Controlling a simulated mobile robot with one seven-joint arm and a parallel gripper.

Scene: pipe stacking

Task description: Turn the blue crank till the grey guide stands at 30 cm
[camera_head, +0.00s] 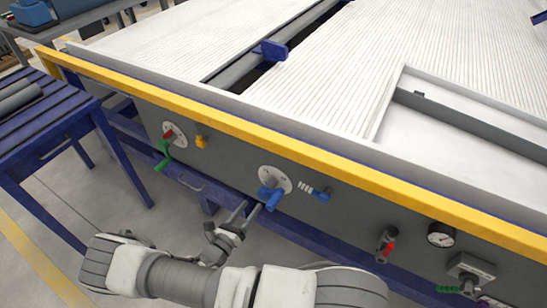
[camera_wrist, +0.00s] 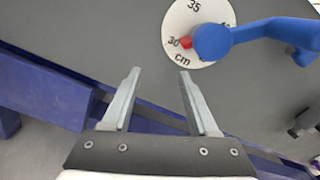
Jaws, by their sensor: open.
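The blue crank (camera_head: 272,198) sits on a round white dial (camera_head: 274,177) on the grey front panel. In the wrist view, the crank's hub (camera_wrist: 212,42) covers part of the dial (camera_wrist: 181,19), and its arm reaches right. A red pointer (camera_wrist: 186,42) lies beside the "30" mark; "35" and "cm" also show. My gripper (camera_head: 250,207) is open and empty, close to the crank in the head view. In the wrist view its fingertips (camera_wrist: 160,71) are below and left of the hub, apart from it. A grey bar (camera_head: 470,128) lies on the white table; I cannot tell if it is the guide.
A yellow rail (camera_head: 300,150) runs along the table edge above the panel. A green crank (camera_head: 163,154) is to the left. A blue-handled knob (camera_head: 322,195), a red-handled valve (camera_head: 388,248) and a gauge (camera_head: 440,235) are to the right. A blue rack (camera_head: 60,130) stands at left.

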